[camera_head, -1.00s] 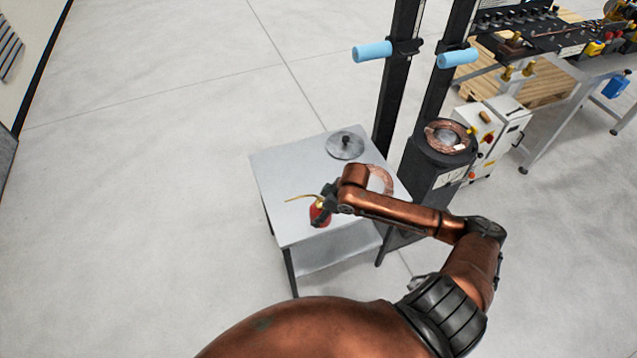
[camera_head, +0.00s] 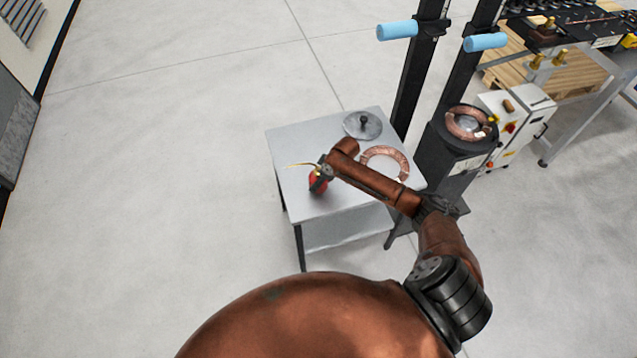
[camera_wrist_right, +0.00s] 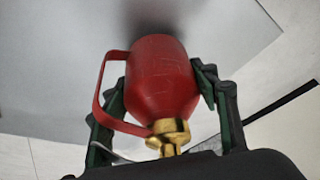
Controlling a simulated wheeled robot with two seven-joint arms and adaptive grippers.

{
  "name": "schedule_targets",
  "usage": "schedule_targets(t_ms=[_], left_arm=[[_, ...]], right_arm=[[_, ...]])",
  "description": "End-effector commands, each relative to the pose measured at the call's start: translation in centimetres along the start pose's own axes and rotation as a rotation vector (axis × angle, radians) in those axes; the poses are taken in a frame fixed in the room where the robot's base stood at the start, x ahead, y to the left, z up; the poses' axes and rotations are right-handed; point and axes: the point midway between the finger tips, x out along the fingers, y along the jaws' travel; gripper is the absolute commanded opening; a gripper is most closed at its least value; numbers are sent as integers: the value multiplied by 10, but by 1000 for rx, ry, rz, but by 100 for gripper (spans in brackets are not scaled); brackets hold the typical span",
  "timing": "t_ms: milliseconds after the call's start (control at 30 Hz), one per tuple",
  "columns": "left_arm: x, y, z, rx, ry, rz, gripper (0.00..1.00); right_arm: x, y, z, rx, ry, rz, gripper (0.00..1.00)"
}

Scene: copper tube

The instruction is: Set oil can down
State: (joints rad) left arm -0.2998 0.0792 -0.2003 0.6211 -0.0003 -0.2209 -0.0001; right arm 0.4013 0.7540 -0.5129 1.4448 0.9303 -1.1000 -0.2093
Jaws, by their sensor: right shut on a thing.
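The red oil can (camera_head: 317,184) with its thin brass spout is at the left front part of the grey table (camera_head: 290,150). My right gripper (camera_head: 322,177) is shut on it. In the right wrist view the red can (camera_wrist_right: 160,80) with its side handle and brass neck sits between the two fingers of my right gripper (camera_wrist_right: 162,95). The can's base points toward the tabletop (camera_wrist_right: 60,60), with a dark shadow close by it. I cannot tell whether the base touches the table. My left gripper is not in view.
A copper coil (camera_head: 398,158) and a grey disc with a knob (camera_head: 362,124) lie on the table. Behind its right side stand a black pedestal (camera_head: 455,160) with another copper coil (camera_head: 466,125) and dark posts with blue handles (camera_head: 397,30). The table's front left corner is free.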

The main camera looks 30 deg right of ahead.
Motion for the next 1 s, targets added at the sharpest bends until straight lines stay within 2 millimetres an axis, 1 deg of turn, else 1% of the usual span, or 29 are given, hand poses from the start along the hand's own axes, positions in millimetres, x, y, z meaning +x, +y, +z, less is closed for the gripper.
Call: schedule_targets(t_ms=[33, 133, 500, 533, 767, 1000], left_arm=[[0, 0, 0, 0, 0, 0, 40], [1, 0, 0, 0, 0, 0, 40], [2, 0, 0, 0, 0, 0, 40], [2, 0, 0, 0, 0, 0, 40], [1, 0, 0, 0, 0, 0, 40], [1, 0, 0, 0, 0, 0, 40]], right_arm=[[6, 0, 3, 1, 0, 0, 19], [13, 0, 5, 0, 1, 1, 19], [16, 0, 7, -1, 1, 2, 19], [16, 0, 8, -1, 0, 1, 56], [16, 0, 8, 0, -1, 1, 72], [16, 0, 8, 0, -1, 1, 72]])
